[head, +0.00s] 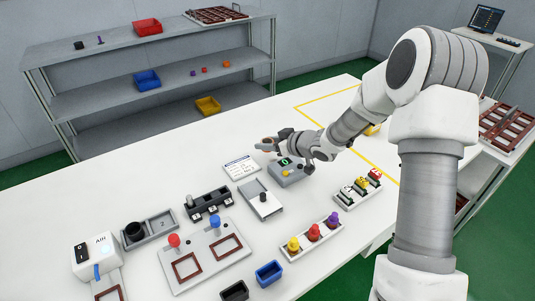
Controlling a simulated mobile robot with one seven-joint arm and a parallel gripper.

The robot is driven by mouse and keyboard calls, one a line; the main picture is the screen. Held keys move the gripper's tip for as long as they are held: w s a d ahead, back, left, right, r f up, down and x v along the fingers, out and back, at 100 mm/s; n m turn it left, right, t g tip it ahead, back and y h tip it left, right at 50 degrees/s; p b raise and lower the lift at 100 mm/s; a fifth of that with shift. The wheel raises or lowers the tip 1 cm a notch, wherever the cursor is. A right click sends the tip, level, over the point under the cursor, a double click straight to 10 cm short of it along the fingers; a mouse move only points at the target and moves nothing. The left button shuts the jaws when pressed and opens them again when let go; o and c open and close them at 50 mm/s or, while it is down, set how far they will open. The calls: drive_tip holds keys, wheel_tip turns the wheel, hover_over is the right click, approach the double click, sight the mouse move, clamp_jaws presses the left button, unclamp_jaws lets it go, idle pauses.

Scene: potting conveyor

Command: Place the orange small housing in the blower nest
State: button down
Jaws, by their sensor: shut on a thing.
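My gripper (266,146) is above the far middle of the white table, beside a grey device with a green display (287,171). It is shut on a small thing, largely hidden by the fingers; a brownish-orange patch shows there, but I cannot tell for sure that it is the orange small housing. A white blower box marked AIR (97,254) stands at the near left, with a blue part on its front. A brown-framed plate (108,294) lies at its foot, partly cut off by the picture edge. My gripper is well away from it.
A tray (312,245) holds yellow, red and purple pieces. A grey plate (206,256) has red and blue knobs. Blue (269,273) and black (234,291) bins stand at the near edge. A grey shelf (170,83) behind holds bins and small coloured pieces, one orange (227,64).

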drive_tip(key=shift+f+b, duration=0.35)
drive_tip(key=shift+f, duration=1.25)
drive_tip(key=shift+f, duration=0.1)
drive_tip(key=shift+f, duration=0.15)
drive_tip(key=c, duration=0.6)
unclamp_jaws()
drive_tip(key=shift+c, duration=0.2)
